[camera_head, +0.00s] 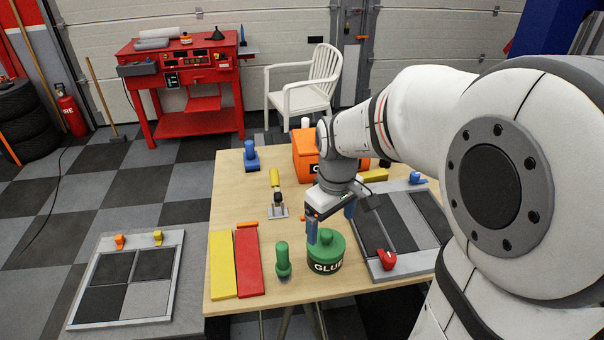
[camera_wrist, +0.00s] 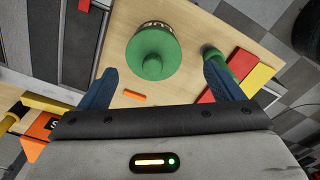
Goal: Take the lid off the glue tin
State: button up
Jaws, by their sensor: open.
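The glue tin (camera_head: 326,270) is a round green tin with a dark label reading GLUE, standing on the wooden table near its front edge. Its green lid (camera_head: 326,247) with a round knob is on top. In the wrist view the lid (camera_wrist: 152,58) is seen from above, ahead of my fingers. My gripper (camera_head: 330,222) is open, with blue fingers, above and behind the tin in the head view. In the wrist view my gripper (camera_wrist: 160,88) has its fingers spread wide, with nothing between them. Part of the tin's rear is hidden in the head view.
A green bottle-like object (camera_head: 283,262) stands close left of the tin. Red (camera_head: 248,262) and yellow (camera_head: 222,264) blocks lie farther left. A framed grey panel tray (camera_head: 415,250) with a red-handled part (camera_head: 388,261) is right. An orange box (camera_head: 305,150) stands at the back.

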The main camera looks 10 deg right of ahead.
aim_at(327, 233)
jog(key=shift+o, duration=1.2)
jog(key=shift+w+f+n, duration=0.15)
jog(key=shift+w+n, duration=0.35)
jog(key=shift+w, duration=0.5)
jog(key=f, duration=0.2)
jog(key=f+p, duration=0.1)
jog(key=f, duration=0.4)
jog(key=shift+w+f+p, duration=0.35)
jog(key=shift+f, duration=0.05)
jog(key=c, duration=0.9)
